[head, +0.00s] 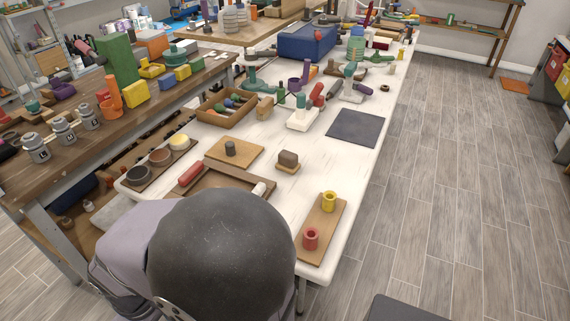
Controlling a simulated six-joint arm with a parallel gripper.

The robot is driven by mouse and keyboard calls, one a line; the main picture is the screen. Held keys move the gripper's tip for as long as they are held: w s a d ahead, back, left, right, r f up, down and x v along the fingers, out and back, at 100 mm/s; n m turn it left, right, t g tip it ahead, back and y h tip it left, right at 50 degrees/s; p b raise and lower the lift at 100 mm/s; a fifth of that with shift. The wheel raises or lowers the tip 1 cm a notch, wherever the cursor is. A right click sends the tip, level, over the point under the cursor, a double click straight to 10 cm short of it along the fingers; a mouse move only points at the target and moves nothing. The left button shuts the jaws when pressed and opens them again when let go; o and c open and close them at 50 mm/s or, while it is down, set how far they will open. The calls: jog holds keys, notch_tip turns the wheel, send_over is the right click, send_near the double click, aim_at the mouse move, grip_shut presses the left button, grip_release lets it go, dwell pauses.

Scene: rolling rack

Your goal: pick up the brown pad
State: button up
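A small dark brown block, which looks like the brown pad (288,158), sits on a small tan wooden base (288,168) on the white table, right of the picture's middle. It is upright and nothing touches it from above. I cannot tell whether it is fixed to the base. A large dark round part and a pale link of my own arm fill the bottom left foreground. They hide part of the near table edge. My gripper's fingers do not show in this view.
A tan board with a dark cylinder (231,148) lies to the left. A wooden tray (216,176) lies nearer, partly hidden by my arm. A board with red and yellow cups (311,238) stands at the near right. A dark square mat (356,128) lies behind right, empty.

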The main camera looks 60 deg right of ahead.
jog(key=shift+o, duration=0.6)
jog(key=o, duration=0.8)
